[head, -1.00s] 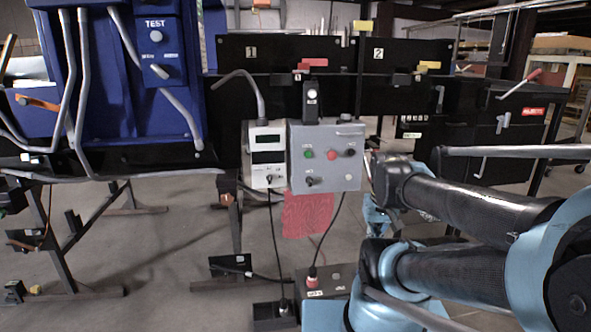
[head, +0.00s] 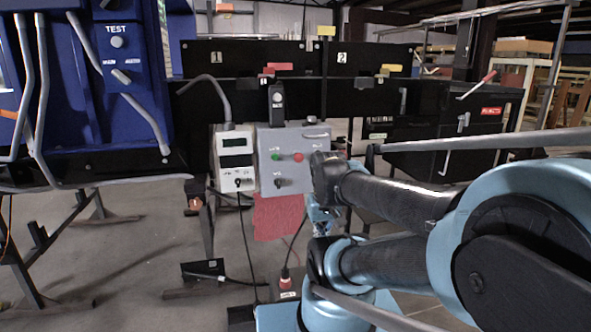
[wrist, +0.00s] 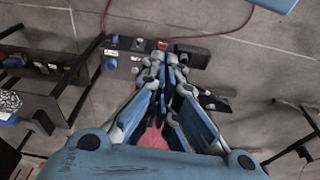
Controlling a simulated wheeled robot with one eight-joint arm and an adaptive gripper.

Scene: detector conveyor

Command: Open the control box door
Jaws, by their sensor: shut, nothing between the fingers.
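The grey control box (head: 264,158) hangs on the black frame in the head view, its front showing a green button, a red button and a black knob. Its door looks closed. My arm hides the right part of its front. My gripper shows in the wrist view (wrist: 167,58), pointing down over the floor with its fingers together and nothing between them. In the head view the gripper is mostly hidden behind my arm, at the lower right of the box. I cannot tell whether it touches the box.
A white meter box (head: 234,158) is fixed just left of the control box. A red cloth (head: 277,216) hangs below. The blue TEST cabinet (head: 95,90) stands at the left. Cables run down to the floor, and the grey floor (head: 120,245) at lower left is mostly clear.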

